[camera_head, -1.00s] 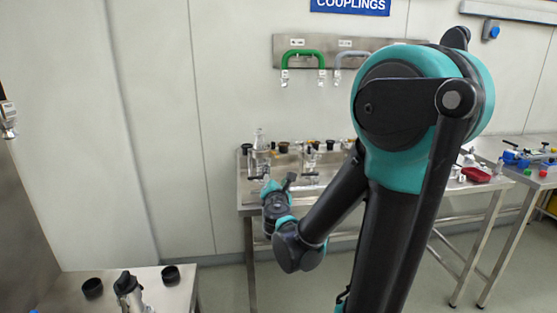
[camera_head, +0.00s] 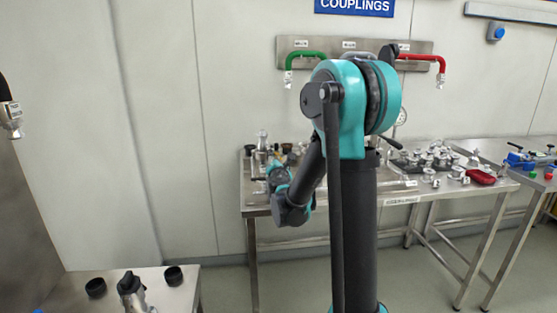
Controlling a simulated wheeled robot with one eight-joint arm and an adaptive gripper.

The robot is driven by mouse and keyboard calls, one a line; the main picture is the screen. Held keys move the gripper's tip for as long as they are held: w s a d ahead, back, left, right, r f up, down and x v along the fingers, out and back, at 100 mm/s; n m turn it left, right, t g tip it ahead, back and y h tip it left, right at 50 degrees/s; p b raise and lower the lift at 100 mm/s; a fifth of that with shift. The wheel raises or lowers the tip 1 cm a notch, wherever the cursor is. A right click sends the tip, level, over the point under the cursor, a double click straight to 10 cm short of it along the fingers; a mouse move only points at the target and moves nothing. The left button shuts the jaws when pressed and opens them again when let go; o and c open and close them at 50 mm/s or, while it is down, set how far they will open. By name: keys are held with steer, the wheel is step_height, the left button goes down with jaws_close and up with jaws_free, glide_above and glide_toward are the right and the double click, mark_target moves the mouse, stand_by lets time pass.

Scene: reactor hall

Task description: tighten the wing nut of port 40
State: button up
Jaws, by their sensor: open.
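A metal bench (camera_head: 400,197) stands against the wall under the blue couplings sign (camera_head: 354,6). Metal fittings (camera_head: 262,142) with dark caps stand at its left end. More metal fittings (camera_head: 432,158) stand at its right. I cannot read a port number 40 or make out its wing nut; my arm hides the middle of the bench. My gripper (camera_head: 277,174) is at the bench's left part, close in the picture to the left fittings. It is small and partly hidden by my wrist, open, and nothing shows in it. I cannot tell whether it touches anything.
A wall rack (camera_head: 420,47) carries a green hose (camera_head: 305,54) and a red hose (camera_head: 425,57). A red object (camera_head: 481,176) lies at the bench's right end. Another table (camera_head: 543,176) stands at the right. A near-left table (camera_head: 75,290) holds two black cups (camera_head: 95,287). Floor between is clear.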

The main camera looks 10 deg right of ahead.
steer(key=shift+w+d, duration=0.1)
steer(key=shift+w, duration=0.5)
steer(key=c, duration=1.2)
steer(key=shift+o, duration=0.2)
steer(key=shift+m, duration=0.4)
steer(key=m, duration=0.4)
steer(key=shift+g, duration=0.4)
steer(key=m+y, duration=0.1)
steer(key=m, duration=0.4)
steer(key=shift+d+m, duration=0.1)
steer(key=shift+m, duration=0.2)
